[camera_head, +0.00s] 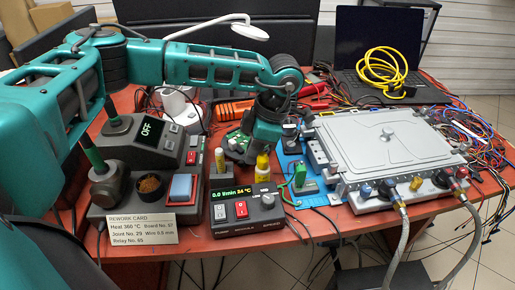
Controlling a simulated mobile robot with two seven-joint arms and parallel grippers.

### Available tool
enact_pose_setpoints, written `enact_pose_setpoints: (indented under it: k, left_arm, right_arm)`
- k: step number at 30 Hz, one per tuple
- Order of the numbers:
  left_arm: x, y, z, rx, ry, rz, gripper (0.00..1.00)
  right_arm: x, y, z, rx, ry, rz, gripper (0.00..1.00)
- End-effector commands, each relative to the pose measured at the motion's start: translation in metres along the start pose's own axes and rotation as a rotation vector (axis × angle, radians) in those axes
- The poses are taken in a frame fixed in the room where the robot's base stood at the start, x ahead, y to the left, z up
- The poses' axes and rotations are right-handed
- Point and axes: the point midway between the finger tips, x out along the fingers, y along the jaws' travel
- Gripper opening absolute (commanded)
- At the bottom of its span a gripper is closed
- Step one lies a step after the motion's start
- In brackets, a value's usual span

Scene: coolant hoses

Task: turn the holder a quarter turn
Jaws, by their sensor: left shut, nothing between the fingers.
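My left arm reaches in from the left, over the table, and bends down near the middle. My left gripper (260,146) points downward at the arm's end, shut and empty; its fingertips are small and hard to make out. A green circuit board (238,142) shows just left of it, in what looks like the holder. The arm's end hides part of that holder, so I cannot tell its full shape, or whether the gripper touches it. My right gripper is not in view.
A grey plate with two hoses (395,145) fills the right side. A soldering station (140,140) and rework card (134,229) are left. A laptop (375,40) with yellow cable is behind.

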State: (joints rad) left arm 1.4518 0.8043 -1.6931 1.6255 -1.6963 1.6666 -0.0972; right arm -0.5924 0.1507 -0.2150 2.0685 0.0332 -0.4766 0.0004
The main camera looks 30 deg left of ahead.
Motion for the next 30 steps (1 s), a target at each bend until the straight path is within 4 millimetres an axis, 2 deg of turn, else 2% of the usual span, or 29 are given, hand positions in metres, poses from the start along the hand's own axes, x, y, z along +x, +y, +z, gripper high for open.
enact_pose_setpoints:
  k: [30]
  left_arm:
    - [0.013, 0.003, -0.041, 0.449, 0.001, 0.137, 0.00]
  right_arm:
    - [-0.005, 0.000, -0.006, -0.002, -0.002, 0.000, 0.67]
